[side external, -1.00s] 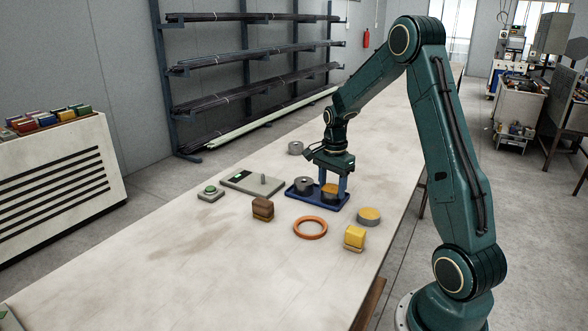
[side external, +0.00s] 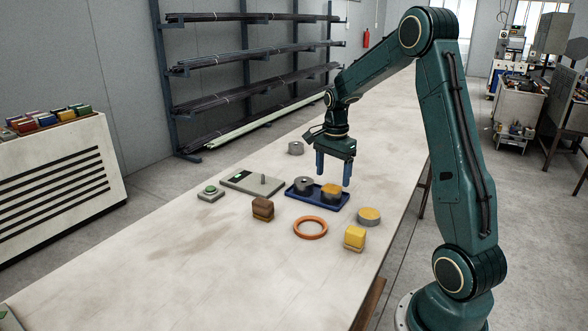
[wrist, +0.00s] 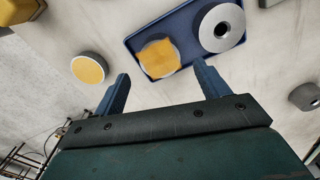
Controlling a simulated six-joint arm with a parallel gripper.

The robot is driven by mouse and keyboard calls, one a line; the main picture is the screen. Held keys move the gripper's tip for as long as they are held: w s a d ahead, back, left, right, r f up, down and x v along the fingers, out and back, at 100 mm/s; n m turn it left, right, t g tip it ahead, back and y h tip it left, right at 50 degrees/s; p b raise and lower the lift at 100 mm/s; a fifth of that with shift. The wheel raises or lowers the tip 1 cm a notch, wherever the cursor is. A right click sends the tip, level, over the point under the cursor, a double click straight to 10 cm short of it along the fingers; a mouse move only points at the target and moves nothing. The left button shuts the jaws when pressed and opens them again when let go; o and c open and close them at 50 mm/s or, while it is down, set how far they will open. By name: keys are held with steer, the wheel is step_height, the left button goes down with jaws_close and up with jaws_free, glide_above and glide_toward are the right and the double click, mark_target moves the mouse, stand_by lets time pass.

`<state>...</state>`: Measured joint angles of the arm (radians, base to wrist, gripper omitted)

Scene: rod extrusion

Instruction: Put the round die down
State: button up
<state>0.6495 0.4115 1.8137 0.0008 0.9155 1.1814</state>
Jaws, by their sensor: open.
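A blue tray (side external: 335,206) lies on the table and also shows in the wrist view (wrist: 133,42). A yellow-topped grey die (side external: 331,194) sits in its right part; from the wrist, its top (wrist: 160,58) looks partly rounded. A grey die with a centre hole (side external: 303,185) sits in the left part, also seen from the wrist (wrist: 222,27). Another yellow-topped round die (side external: 369,216) lies on the table, right of the tray. My gripper (side external: 334,180) is open and empty, pointing down above the yellow-topped die in the tray, clear of it.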

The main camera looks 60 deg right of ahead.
step_height(320, 180, up, 8)
steer(key=shift+f, duration=0.15)
stand_by(0.6)
steer(key=shift+a, duration=0.1)
steer(key=s+a+r+n+t, duration=0.1)
steer(key=s+a+r+n, duration=0.3)
steer(key=a, duration=0.4)
steer(key=s+a+r+n+t, duration=0.2)
steer(key=a+r+n, duration=0.1)
steer(key=a+n, duration=0.5)
steer(key=s+a+f+n+t, duration=0.2)
steer(key=s+a+n, duration=0.7)
steer(key=s+a, duration=0.1)
steer(key=shift+s+a+t, duration=0.2)
steer(key=shift+s+t, duration=0.1)
steer(key=shift+s, duration=0.25)
